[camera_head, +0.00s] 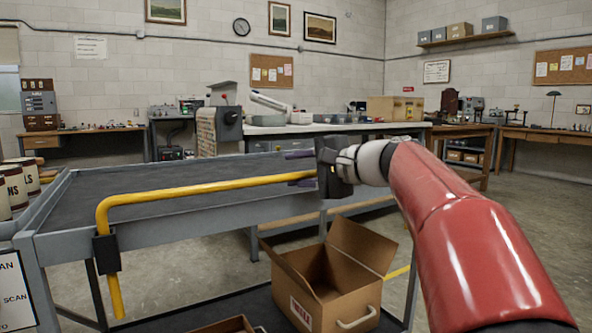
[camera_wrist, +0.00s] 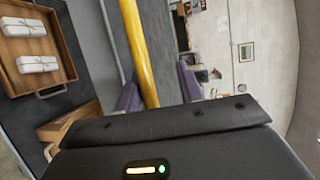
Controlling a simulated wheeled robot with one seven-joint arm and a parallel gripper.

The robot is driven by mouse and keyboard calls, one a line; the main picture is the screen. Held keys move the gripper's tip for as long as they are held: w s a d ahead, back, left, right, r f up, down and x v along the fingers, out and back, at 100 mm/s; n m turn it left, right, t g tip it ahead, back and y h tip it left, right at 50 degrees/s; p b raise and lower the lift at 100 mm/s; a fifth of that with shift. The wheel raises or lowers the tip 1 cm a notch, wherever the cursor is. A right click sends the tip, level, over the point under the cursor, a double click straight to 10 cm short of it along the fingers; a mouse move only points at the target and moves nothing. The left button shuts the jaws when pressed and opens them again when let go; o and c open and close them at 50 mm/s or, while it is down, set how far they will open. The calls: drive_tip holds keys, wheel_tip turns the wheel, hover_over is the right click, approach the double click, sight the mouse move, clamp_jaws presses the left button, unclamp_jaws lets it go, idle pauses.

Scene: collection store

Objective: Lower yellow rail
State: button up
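The yellow rail (camera_head: 200,188) runs level across the near side of a grey cart (camera_head: 75,240), above its top edge. Its left end bends down through a black bracket (camera_head: 106,253) on the cart. My gripper (camera_head: 298,170) is at the rail's right end, with its purple fingers pointing left. In the wrist view the rail (camera_wrist: 139,45) passes between the fingertips (camera_wrist: 158,90). The left finger is against or very near the rail, and a gap shows to the right finger, so my gripper is open around it. The rail's right end is hidden by my gripper.
An open cardboard box (camera_head: 325,285) sits on the cart's lower shelf. A wooden tray (camera_wrist: 70,62) holds two white packages (camera_wrist: 36,64). Several labelled containers (camera_head: 16,187) stand at the left. A workbench (camera_head: 310,129) is behind. Floor at the right is clear.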

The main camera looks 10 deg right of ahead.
drive_tip(key=v, duration=0.7)
drive_tip(key=s+a+f+n+g+h+p, duration=0.2)
drive_tip(key=s+f+n+h+p, duration=0.3)
drive_tip(key=s+f, duration=0.6)
drive_tip(key=s+a+f+n+g+h+p, duration=0.2)
drive_tip(key=s+f+n+g+h+p, duration=0.2)
drive_tip(key=s+f, duration=0.7)
drive_tip(key=s+n+h+p, duration=0.1)
drive_tip(key=s, duration=0.1)
drive_tip(key=shift+s+a+f+n, duration=0.25)
drive_tip(key=shift+s+n, duration=0.05)
drive_tip(key=shift+s, duration=0.1)
drive_tip(key=shift+a, duration=0.1)
